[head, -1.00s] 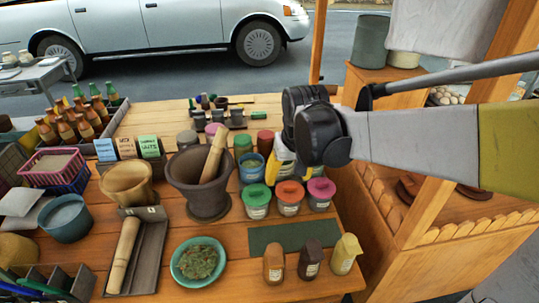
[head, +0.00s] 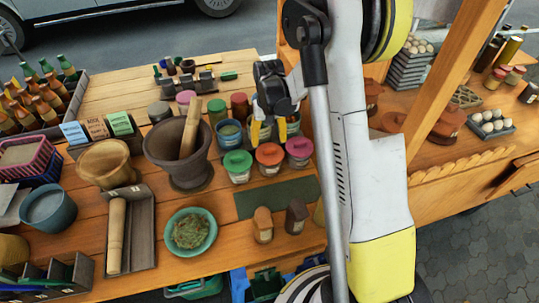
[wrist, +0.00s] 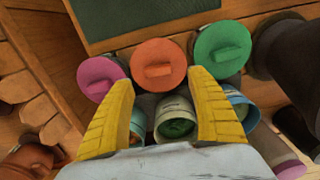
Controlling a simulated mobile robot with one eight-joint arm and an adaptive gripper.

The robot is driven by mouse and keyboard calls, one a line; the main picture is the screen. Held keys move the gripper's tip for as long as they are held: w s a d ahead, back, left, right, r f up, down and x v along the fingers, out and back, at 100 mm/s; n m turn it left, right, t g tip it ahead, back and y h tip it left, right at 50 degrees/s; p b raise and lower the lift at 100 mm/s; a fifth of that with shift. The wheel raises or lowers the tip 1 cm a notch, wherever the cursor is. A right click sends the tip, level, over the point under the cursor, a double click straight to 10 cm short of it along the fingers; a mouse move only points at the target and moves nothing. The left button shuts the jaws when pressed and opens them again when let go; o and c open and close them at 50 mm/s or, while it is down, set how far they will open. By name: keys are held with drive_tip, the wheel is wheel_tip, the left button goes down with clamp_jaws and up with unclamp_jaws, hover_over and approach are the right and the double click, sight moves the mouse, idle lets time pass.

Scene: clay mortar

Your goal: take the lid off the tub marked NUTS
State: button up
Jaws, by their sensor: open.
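Three lidded tubs stand in a row on the wooden table: one with a green lid (head: 237,162), one with an orange lid (head: 269,154), one with a pink lid (head: 300,148). Their labels are too small to read, so I cannot tell which is marked NUTS. My gripper (head: 268,132) is open and empty, its yellow fingers pointing down just behind the orange lid. In the wrist view the fingertips (wrist: 161,79) are spread beside the near edge of the orange lid (wrist: 158,65). Pink (wrist: 101,77) and green (wrist: 222,46) lids lie either side. Contact is unclear.
Behind the row stand other tubs, one open with green contents (wrist: 180,124). A dark mortar (head: 180,165) with a pestle is left of the tubs.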

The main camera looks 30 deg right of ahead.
sight(270, 149)
wheel_tip(270, 149, down, 5)
drive_tip(key=shift+s+d+f+b, duration=0.1)
drive_tip(key=shift+s+b, duration=0.05)
drive_tip(key=shift+b, duration=0.75)
drive_tip(key=c, duration=1.1)
drive_tip(key=shift+o, duration=0.2)
